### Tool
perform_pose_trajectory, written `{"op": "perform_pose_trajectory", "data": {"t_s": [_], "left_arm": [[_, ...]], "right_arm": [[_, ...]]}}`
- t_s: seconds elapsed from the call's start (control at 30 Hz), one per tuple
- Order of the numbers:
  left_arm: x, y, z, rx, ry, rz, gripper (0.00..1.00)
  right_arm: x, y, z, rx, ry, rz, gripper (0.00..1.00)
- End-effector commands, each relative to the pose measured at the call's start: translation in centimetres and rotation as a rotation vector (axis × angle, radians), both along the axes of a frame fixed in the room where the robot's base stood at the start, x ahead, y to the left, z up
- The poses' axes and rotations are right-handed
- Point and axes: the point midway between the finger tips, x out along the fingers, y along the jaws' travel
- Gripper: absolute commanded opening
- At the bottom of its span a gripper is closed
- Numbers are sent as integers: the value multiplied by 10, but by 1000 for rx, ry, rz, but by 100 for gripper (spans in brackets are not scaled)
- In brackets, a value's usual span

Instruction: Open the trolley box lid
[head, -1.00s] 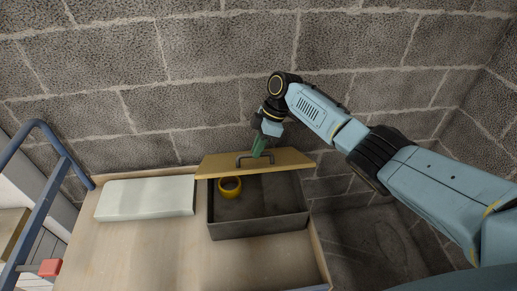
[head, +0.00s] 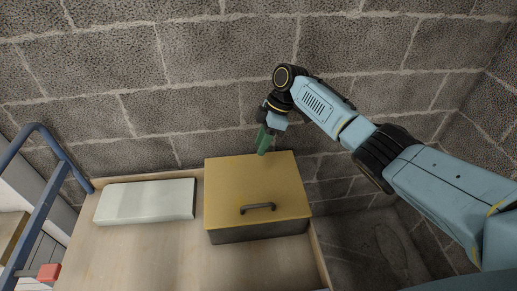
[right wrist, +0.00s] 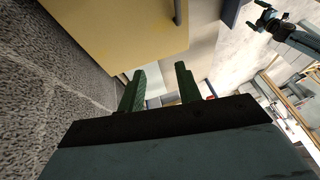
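The trolley box (head: 262,234) is a dark grey box on the wooden trolley top. Its yellow lid (head: 250,182) lies down over it, with the dark handle (head: 258,208) near the front edge. The lid also shows in the right wrist view (right wrist: 115,30). My right gripper (head: 263,150) is above the lid's back edge, near the wall, away from the handle. In the right wrist view its two green fingers (right wrist: 160,80) stand apart with nothing between them. The inside of the box is hidden.
A pale flat case (head: 146,201) lies left of the box on the trolley top (head: 150,255). A blue rail (head: 50,185) stands at the left. The block wall (head: 200,90) is close behind. The trolley top is clear in front.

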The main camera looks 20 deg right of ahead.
Motion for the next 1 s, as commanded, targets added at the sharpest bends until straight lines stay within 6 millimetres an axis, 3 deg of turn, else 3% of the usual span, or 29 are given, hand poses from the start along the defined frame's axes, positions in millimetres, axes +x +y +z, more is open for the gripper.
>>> {"op": "perform_pose_trajectory", "data": {"t_s": [0.2, 0.4, 0.6, 1.0], "left_arm": [[0, 0, 3, 0, 0, 0, 100], [0, 0, 4, 0, 0, 0, 100], [0, 0, 4, 0, 0, 0, 100], [-1, 0, 4, 0, 1, 0, 100]], "right_arm": [[5, -21, 48, -1, -4, -2, 34], [8, -35, 78, -1, -2, -2, 34], [8, -40, 90, 0, -1, 0, 34], [8, -41, 90, -1, 1, -1, 34]]}}
